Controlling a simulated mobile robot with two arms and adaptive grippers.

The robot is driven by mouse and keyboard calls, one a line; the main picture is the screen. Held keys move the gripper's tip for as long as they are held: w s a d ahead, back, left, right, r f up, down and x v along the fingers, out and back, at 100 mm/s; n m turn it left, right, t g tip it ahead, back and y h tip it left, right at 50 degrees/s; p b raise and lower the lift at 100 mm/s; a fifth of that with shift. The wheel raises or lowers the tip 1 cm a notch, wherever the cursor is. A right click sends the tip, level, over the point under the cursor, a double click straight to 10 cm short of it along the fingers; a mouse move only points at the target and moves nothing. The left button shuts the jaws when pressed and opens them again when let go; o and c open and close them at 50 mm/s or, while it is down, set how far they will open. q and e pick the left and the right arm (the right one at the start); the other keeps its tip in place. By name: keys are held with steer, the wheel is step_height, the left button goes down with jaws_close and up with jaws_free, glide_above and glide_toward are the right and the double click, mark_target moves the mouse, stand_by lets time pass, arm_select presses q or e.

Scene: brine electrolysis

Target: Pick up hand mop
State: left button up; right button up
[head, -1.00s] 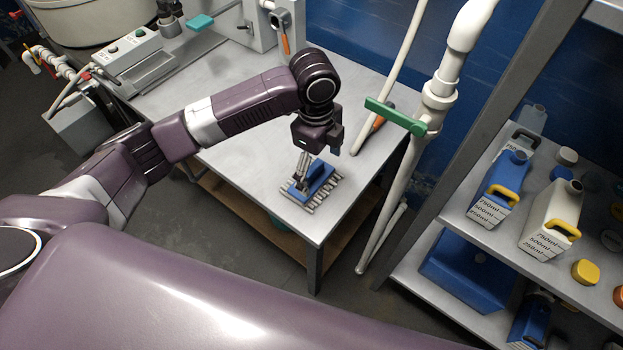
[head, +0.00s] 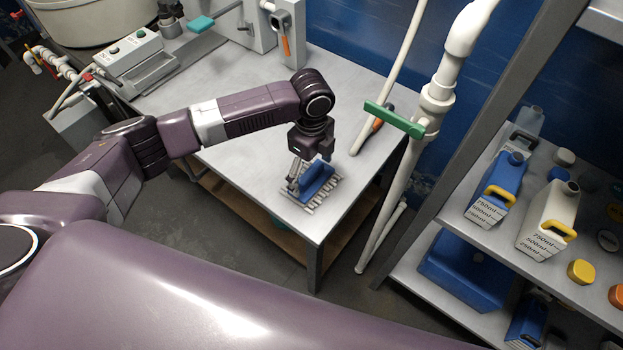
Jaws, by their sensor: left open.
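The hand mop (head: 318,182) has a blue top and pale grey strands spread out on the table. It lies near the front right corner of the metal table (head: 262,142). My left gripper (head: 306,184) is right above the mop, pointing down, with its fingers at the blue part. The fingers are open, and I cannot tell whether they touch the mop. The gripper hides part of the mop's left side. My right gripper is not in view.
A white pipe with a green valve handle (head: 394,118) stands at the table's right edge. A shelf at right holds a blue jug (head: 497,186) and a white jug (head: 549,222). The table's middle is clear.

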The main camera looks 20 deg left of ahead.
mark_target(311, 172)
arm_select(q)
steer(key=c, duration=1.4)
steer(key=shift+c, duration=0.2)
steer(key=shift+r, duration=0.15)
step_height(311, 172, up, 20)
steer(key=b, duration=0.1)
